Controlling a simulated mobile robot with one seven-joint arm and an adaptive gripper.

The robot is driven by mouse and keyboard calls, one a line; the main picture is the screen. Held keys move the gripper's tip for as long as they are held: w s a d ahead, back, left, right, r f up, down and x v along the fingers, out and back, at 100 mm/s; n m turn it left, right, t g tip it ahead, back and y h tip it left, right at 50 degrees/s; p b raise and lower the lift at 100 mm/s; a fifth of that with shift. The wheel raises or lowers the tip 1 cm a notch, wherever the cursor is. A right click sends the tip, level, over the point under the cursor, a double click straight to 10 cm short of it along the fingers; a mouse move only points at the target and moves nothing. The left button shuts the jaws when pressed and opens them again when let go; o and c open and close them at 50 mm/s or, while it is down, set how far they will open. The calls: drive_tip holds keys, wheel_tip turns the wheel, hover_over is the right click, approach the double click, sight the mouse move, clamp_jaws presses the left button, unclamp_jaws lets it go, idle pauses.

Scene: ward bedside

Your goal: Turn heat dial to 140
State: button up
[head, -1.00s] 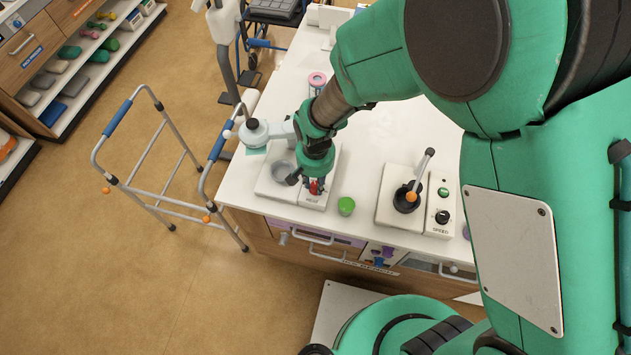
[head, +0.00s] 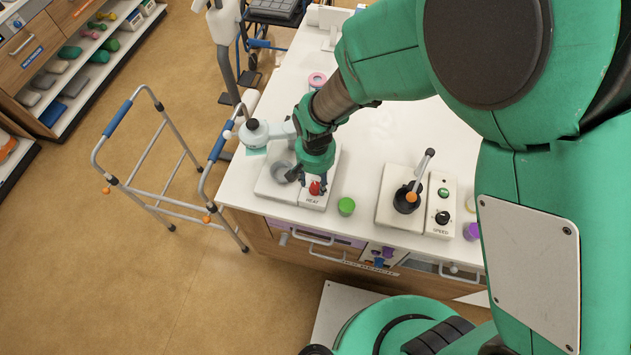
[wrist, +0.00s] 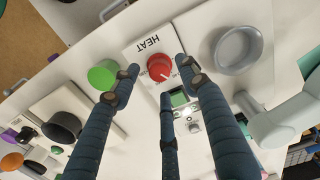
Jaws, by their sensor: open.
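The red heat dial (wrist: 160,68) sits on a white panel marked HEAT (wrist: 140,48). In the head view the dial (head: 315,188) shows just below my gripper (head: 316,178). In the wrist view my gripper (wrist: 157,78) is open, its dark blue fingers spread to either side of the dial and a third finger below it in the picture. I cannot tell whether any finger touches the dial. A white pointer line shows on the dial. A small green display (wrist: 179,98) lies beside the dial; its reading is too small to tell.
A grey round dish (wrist: 237,48) is beside the dial panel. A green cylinder (head: 346,206) stands just right of it. Further right are a lever unit (head: 407,198) and a black SPEED knob (head: 442,217). A white mixer-like arm (head: 262,132) stands at left.

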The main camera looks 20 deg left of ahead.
sight(316, 185)
wheel_tip(316, 185, up, 10)
idle(0.5)
idle(0.5)
drive_tip(key=d+r+m+t+y+b, duration=0.1)
drive_tip(key=d+r+m+t+b, duration=0.15)
drive_tip(key=d+r, duration=1.45)
drive_tip(key=s+d+r+t, duration=0.1)
drive_tip(key=s+d+r, duration=0.1)
drive_tip(key=d, duration=0.3)
drive_tip(key=s+d+r+t+b, duration=0.1)
drive_tip(key=s+d+r, duration=0.1)
drive_tip(key=s+d, duration=0.3)
drive_tip(key=s+d+r+t+h, duration=0.1)
drive_tip(key=s+d+r, duration=0.1)
drive_tip(key=d, duration=0.4)
drive_tip(key=shift+s+r, duration=0.4)
drive_tip(key=shift+s, duration=0.25)
drive_tip(key=shift+m, duration=0.25)
drive_tip(key=shift+c, duration=0.2)
